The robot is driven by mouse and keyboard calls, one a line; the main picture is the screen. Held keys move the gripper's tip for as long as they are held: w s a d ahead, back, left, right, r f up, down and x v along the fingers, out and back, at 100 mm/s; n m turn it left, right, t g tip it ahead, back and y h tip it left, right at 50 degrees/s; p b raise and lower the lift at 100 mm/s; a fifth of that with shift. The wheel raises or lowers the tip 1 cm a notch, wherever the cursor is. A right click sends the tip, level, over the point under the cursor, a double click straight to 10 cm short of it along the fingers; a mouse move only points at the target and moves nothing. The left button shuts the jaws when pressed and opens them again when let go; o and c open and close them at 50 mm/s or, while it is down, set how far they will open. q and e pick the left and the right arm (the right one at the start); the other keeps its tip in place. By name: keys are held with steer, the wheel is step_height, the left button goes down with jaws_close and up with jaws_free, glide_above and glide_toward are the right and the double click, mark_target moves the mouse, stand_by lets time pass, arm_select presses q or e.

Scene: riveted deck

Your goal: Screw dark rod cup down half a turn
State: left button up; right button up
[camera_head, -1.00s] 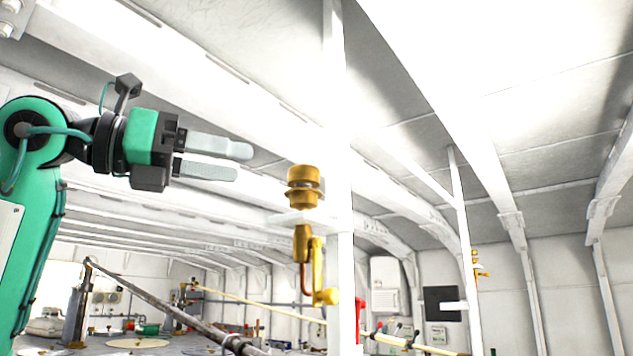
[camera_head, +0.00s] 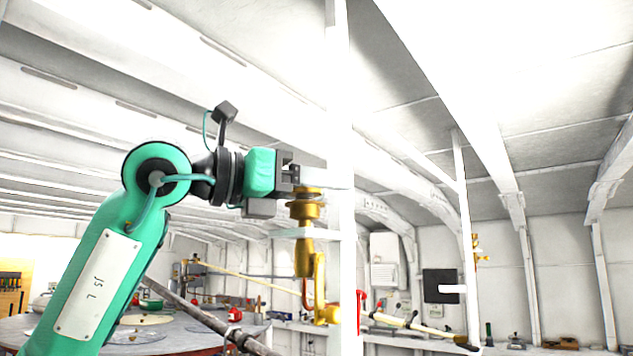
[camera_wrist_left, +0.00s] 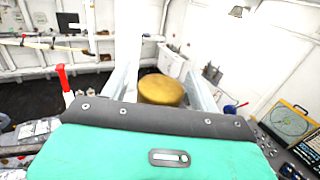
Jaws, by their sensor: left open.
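The cup is a round brass-coloured piece (camera_head: 305,209) on top of a brass fitting beside the white post in the head view. Nothing there shows a dark rod joined to it. My left gripper (camera_head: 318,180) is level with the top of the cup, its pale fingers partly hiding it. In the left wrist view the cup's round top (camera_wrist_left: 161,90) lies between the two fingers, one on each side. The gripper is open; whether a finger touches the cup I cannot tell. My right gripper is not in view.
The white post (camera_head: 342,130) stands just right of the cup. A small white bracket (camera_head: 318,235) sits below the cup, with a brass fitting and bent pipe (camera_head: 304,258) under it. A long dark rod (camera_head: 205,318) slants across the lower left. A red handle (camera_head: 361,303) is right of the post.

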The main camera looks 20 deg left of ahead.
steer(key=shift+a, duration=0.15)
arm_select(q)
steer(key=c, duration=1)
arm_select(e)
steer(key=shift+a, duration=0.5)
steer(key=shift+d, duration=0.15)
